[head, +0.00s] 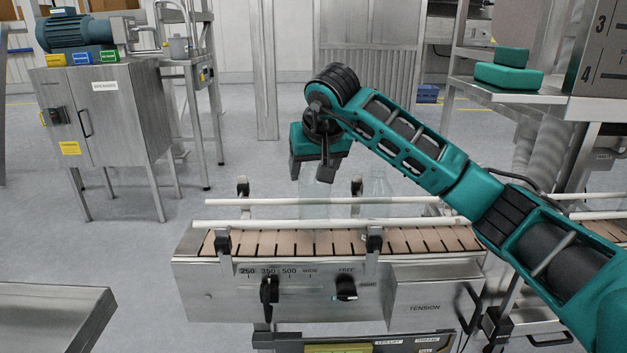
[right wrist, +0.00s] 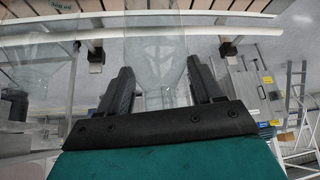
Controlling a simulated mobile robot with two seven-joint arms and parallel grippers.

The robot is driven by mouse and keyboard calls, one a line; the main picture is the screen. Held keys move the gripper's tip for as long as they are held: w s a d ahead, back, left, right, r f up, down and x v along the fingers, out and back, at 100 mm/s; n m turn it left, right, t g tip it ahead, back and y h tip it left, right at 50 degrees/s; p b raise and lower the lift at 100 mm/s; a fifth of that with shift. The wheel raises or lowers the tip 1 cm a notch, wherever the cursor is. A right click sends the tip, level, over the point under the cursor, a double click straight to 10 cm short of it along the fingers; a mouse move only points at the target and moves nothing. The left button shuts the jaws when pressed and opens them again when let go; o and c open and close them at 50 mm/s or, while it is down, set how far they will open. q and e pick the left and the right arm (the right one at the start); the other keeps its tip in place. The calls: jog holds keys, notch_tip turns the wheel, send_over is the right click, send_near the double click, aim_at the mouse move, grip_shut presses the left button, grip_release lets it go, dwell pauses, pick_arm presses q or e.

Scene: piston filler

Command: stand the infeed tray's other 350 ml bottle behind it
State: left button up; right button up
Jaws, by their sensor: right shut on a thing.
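My right gripper (head: 311,172) hangs over the left part of the conveyor, shut on a clear bottle (head: 314,205). The bottle looks upright between the two guide rails; I cannot tell whether its base touches the belt. In the right wrist view, the fingers (right wrist: 161,75) stand on either side of the clear bottle (right wrist: 155,45). A second clear bottle (head: 379,188) stands on the conveyor to the right, apart from the held one, its lower part behind the rail. A steel tray (head: 50,310) at the lower left is bare where it shows. My left gripper is out of view.
The guide rails (head: 240,224) run along the conveyor belt (head: 410,240) on posts. Its front panel has a size knob (head: 269,289) and a second knob (head: 345,287). A steel cabinet (head: 110,125) stands at the back left. A shelf with teal blocks (head: 508,76) is at the right.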

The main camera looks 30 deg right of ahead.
jog(key=shift+f, duration=1.2)
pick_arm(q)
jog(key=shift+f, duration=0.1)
pick_arm(e)
jog(key=shift+f, duration=0.15)
jog(key=o, duration=1)
jog(key=shift+c, duration=0.2)
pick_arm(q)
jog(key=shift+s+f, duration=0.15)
pick_arm(e)
jog(key=o, duration=0.4)
jog(key=shift+c, duration=0.2)
jog(key=shift+r, duration=0.25)
pick_arm(q)
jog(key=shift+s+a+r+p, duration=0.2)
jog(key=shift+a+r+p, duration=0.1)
jog(key=shift+p, duration=0.3)
pick_arm(e)
jog(key=v, duration=1.2)
